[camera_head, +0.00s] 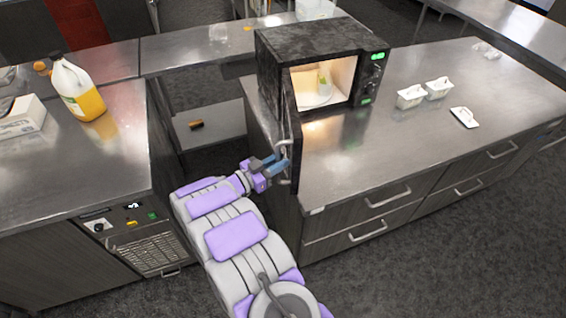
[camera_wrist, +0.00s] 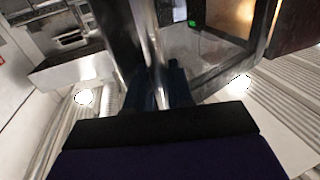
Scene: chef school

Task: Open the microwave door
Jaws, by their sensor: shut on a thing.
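The black microwave (camera_head: 320,42) stands on the steel counter, with its lit inside facing the front. Its door (camera_head: 292,125) is swung wide open on the left side, seen nearly edge-on. A pale green and white item (camera_head: 324,80) stands on the plate inside. My gripper (camera_head: 280,163) is at the door's outer edge, shut on the metal door handle (camera_head: 284,148). In the wrist view, the handle (camera_wrist: 154,60) runs down between my dark fingers (camera_wrist: 160,88). The fingertips are partly hidden by the handle and dim light.
White tubs (camera_head: 411,96) and a white lid (camera_head: 464,117) lie on the counter right of the microwave. A jug (camera_head: 78,88) stands on the left counter (camera_head: 125,150). A gap with a low shelf (camera_head: 212,125) separates the counters. Floor is clear at front right.

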